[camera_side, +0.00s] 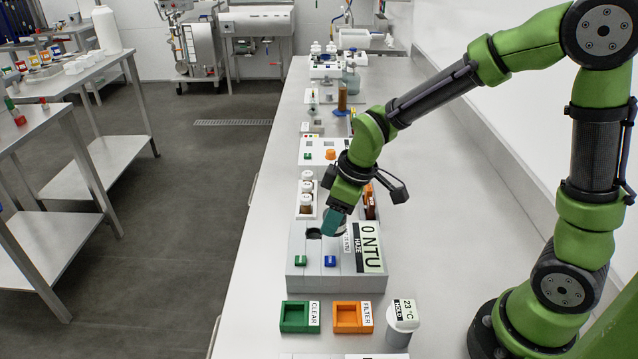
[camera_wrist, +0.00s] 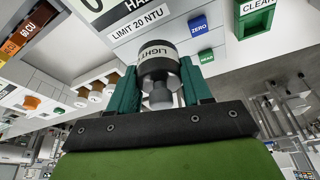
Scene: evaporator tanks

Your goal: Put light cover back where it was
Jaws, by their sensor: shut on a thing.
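The light cover (camera_wrist: 158,62) is a dark cap with a white band marked LIGHT, seen in the wrist view. My gripper (camera_wrist: 160,82) has its teal fingers shut on its sides. In the side view my gripper (camera_side: 333,222) is low over the top of the grey haze meter (camera_side: 297,250), next to a dark round opening (camera_side: 314,233). The fingers mostly hide the cover there, and I cannot tell whether it touches the meter. The meter's display (camera_side: 370,248) reads 0 NTU.
The meter has a green button (camera_side: 300,260) and a blue ZERO button (camera_side: 330,261). In front stand a green CLEAR tray (camera_side: 294,328), an orange FILTER tray (camera_side: 352,328) and a white-lidded 23 °C container (camera_side: 402,322). White-capped vials (camera_side: 307,187) stand behind. The bench's right side is clear.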

